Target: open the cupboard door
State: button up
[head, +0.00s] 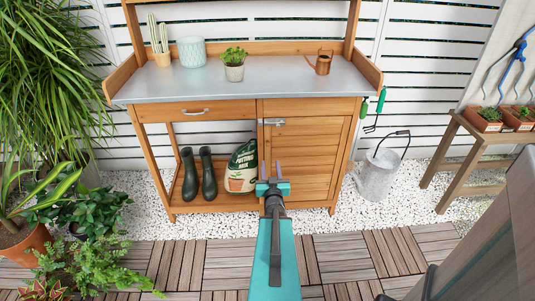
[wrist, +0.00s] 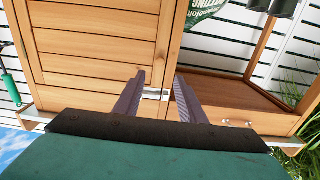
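The wooden cupboard door (head: 305,155) is closed, at the right of the potting bench. In the wrist view, which is upside down, the slatted door (wrist: 90,45) fills the upper left. A small metal handle (head: 275,122) sits at the door's upper left corner. In the wrist view the handle (wrist: 152,94) shows between my fingers. My gripper (head: 271,169) is open, its two fingers apart and empty, in front of the door and lower in the head picture than the handle. It also shows in the wrist view (wrist: 159,76). I cannot tell whether a finger touches the handle.
A drawer (head: 200,111) and an open shelf with boots (head: 199,174) and a soil bag (head: 242,168) are left of the door. A metal bucket (head: 378,174) stands on gravel to the right. Decking (head: 345,257) lies in front.

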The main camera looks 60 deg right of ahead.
aim_at(268, 146)
jog(key=b+x, duration=0.4)
jog(key=b, duration=0.2)
jog(key=shift+d+f, duration=0.1)
jog(key=shift+f, duration=0.05)
jog(key=b+x, duration=0.2)
jog(key=b, duration=0.6)
jog(key=shift+w+d, duration=0.1)
dwell(0.6)
jog(key=shift+b, duration=0.5)
jog(key=b+x, duration=0.2)
jog(key=b, duration=0.1)
jog(key=shift+b, duration=0.35)
jog(key=shift+w+d+b, duration=0.25)
jog(key=shift+d+b, duration=0.05)
jog(key=shift+b, duration=0.8)
jog(key=shift+x, duration=1.4)
